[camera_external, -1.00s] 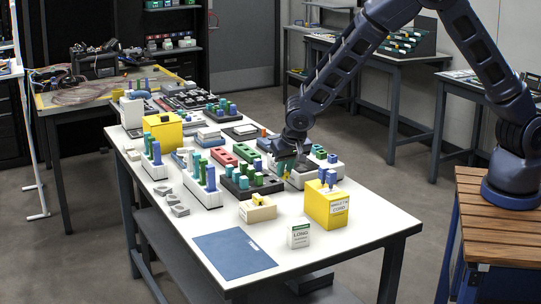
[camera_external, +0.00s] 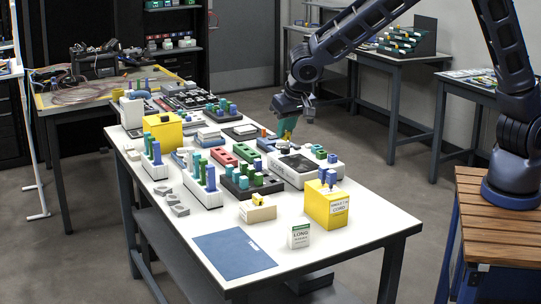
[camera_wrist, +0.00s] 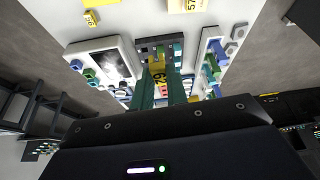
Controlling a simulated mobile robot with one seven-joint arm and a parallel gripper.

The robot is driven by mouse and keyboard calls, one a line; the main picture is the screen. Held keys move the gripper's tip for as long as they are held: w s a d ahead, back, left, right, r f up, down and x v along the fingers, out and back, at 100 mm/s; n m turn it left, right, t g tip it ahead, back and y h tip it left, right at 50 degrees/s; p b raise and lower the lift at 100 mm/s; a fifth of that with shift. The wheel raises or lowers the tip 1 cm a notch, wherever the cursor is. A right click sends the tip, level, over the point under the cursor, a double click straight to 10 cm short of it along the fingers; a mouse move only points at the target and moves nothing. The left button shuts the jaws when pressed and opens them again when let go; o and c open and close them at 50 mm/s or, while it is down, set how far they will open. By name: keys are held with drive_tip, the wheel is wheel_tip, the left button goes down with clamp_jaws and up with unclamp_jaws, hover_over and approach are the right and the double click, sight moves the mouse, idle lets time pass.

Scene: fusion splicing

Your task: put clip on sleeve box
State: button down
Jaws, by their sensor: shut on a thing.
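My gripper (camera_external: 287,126) is raised above the far right edge of the white table, behind the white device. Its green fingers show in the wrist view (camera_wrist: 160,92), shut on a small yellow clip (camera_wrist: 157,68) with dark digits. In the external view only a trace of yellow shows at the fingertips. A small white carton with a green top band and the word LONG (camera_external: 299,237) stands upright near the table's front edge; it looks like the sleeve box. It is well apart from my gripper, and nothing is seen on its top.
A beige block with a yellow piece (camera_external: 258,211) and a blue mat (camera_external: 234,251) lie nearby. The white device (camera_external: 306,166) and several peg racks fill the middle. The front right corner is clear.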

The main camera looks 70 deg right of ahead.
drive_tip(key=s+a+r+n+y, duration=0.15)
drive_tip(key=s+a, duration=0.25)
drive_tip(key=a, duration=0.4)
drive_tip(key=s+a+r+n+h, duration=0.1)
drive_tip(key=s+a+r+n, duration=0.2)
drive_tip(key=a, duration=0.5)
drive_tip(key=m, duration=0.1)
approach(296, 221)
drive_tip(key=shift+t+y, duration=0.25)
drive_tip(key=shift+t, duration=0.05)
drive_tip(key=x, duration=0.6)
drive_tip(key=shift+s+d, duration=0.15)
drive_tip(key=shift+d, duration=0.15)
drive_tip(key=shift+f, duration=0.15)
drive_tip(key=c, duration=1.4)
unclamp_jaws()
